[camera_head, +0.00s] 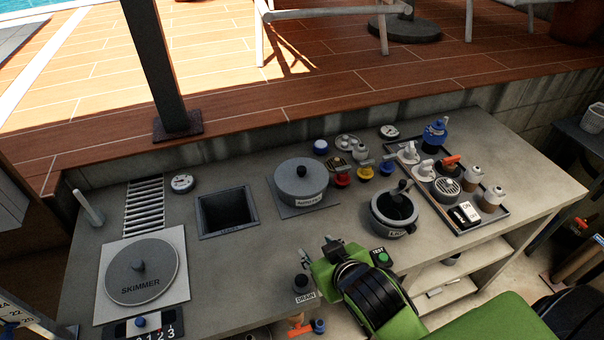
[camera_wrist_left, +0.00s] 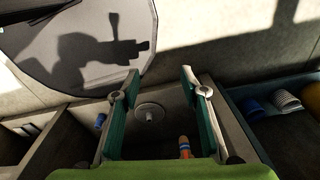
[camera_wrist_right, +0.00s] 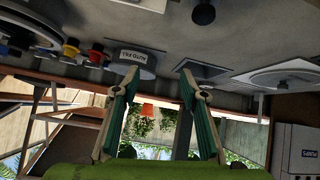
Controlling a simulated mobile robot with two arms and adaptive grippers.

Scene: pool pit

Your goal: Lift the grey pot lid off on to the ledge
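A grey pot (camera_head: 301,195) with a flat grey lid (camera_head: 300,176) and dark knob stands on a square plate at the middle back of the counter. The lid sits on the pot. The pot also shows upside down in the right wrist view (camera_wrist_right: 132,62). My right gripper (camera_head: 318,248) is in front of the pot, apart from it. Its fingers are open and empty in the right wrist view (camera_wrist_right: 160,78). My left gripper (camera_wrist_left: 160,80) is open and empty; it is outside the head view. A raised wooden ledge (camera_head: 240,132) runs behind the counter.
A round skimmer cover (camera_head: 140,271) and a square opening (camera_head: 227,212) lie left of the pot. A second dark pot (camera_head: 394,212), coloured valves (camera_head: 342,178) and a tray of bottles (camera_head: 497,211) stand to the right. A post (camera_head: 160,70) rises from the ledge.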

